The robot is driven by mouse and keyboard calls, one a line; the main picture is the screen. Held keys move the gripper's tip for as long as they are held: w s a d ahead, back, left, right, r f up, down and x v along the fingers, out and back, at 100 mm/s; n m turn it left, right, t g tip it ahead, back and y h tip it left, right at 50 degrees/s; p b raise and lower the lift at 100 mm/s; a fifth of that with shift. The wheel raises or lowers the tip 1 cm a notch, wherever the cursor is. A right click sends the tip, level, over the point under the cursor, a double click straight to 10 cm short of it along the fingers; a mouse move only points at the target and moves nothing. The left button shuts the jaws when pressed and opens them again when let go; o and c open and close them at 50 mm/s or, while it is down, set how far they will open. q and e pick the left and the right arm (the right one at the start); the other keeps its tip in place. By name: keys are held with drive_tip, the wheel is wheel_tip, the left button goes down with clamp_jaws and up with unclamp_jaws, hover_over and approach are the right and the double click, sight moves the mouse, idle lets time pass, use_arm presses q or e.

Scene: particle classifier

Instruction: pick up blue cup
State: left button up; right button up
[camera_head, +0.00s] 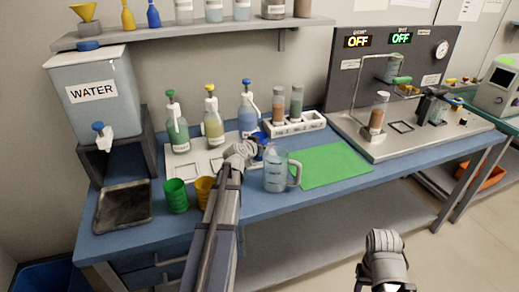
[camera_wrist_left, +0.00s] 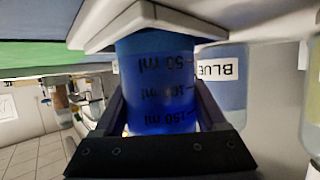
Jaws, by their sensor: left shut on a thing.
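The blue cup (camera_head: 260,139) is at the right end of the white bottle tray in the head view, partly hidden by my left gripper (camera_head: 243,152). In the left wrist view the blue cup (camera_wrist_left: 157,85) is see-through with ml marks. The fingers of my left gripper (camera_wrist_left: 157,105) are on both sides of it, shut on it. A white surface (camera_wrist_left: 100,25) is right at the cup's end; I cannot tell if they touch. My right gripper (camera_head: 385,245) is low at the front right, away from the table; its fingers cannot be made out.
A green cup (camera_head: 176,196) and a yellow cup (camera_head: 203,190) stand left of my arm. A clear beaker (camera_head: 275,171) stands close right of the left gripper. Pump bottles (camera_head: 178,135) and a tube rack (camera_head: 294,125) are behind. The green mat (camera_head: 331,165) is clear.

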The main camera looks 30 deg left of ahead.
sight(262, 135)
use_arm(q)
clamp_jaws()
drive_tip(key=shift+r, duration=0.1)
idle(0.3)
wheel_tip(262, 135, up, 4)
drive_tip(key=p, duration=0.3)
drive_tip(key=shift+f+p, duration=0.25)
drive_tip(key=shift+p, duration=0.1)
drive_tip(key=shift+s+a+f, duration=0.1)
drive_tip(key=shift+s+a, duration=1.85)
drive_tip(key=shift+s, duration=0.3)
drive_tip(key=shift+s+a+r, duration=0.1)
drive_tip(key=shift+s+a, duration=1.8)
drive_tip(key=shift+s, duration=0.35)
drive_tip(key=shift+s+a+f, duration=0.1)
drive_tip(key=shift+s+a, duration=1.85)
drive_tip(key=shift+s, duration=0.3)
